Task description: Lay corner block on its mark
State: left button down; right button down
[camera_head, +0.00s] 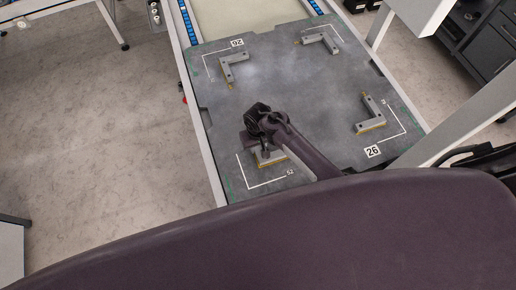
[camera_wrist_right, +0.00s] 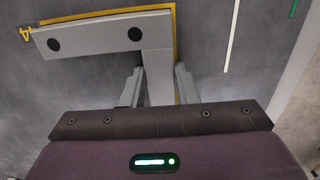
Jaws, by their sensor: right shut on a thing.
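A grey L-shaped corner block (camera_head: 271,160) is at the near left of the dark plate, partly hidden by my right gripper (camera_head: 262,138). In the right wrist view the corner block (camera_wrist_right: 98,33) shows two dark holes, and one leg runs between the fingers of my right gripper (camera_wrist_right: 160,88), shut on it. A yellow edge (camera_wrist_right: 174,22) shows along the block's far and right sides. I cannot tell whether the block touches the plate. A white corner line (camera_head: 267,184) labelled 52 lies on its near side, apart from it. My left gripper is out of view.
Other L-shaped blocks stand on the plate (camera_head: 290,85): at the far left (camera_head: 234,66), far right (camera_head: 322,41) and right (camera_head: 371,115), each near a white corner line. The plate's middle is clear. Rails run along its left side.

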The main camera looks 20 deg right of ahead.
jog(key=shift+f, duration=0.1)
jog(key=c, duration=1.1)
grip_release()
jog(key=shift+r, duration=0.35)
notch_tip(320, 180, up, 12)
jog(key=shift+f+p, duration=0.2)
jog(key=shift+p, duration=0.3)
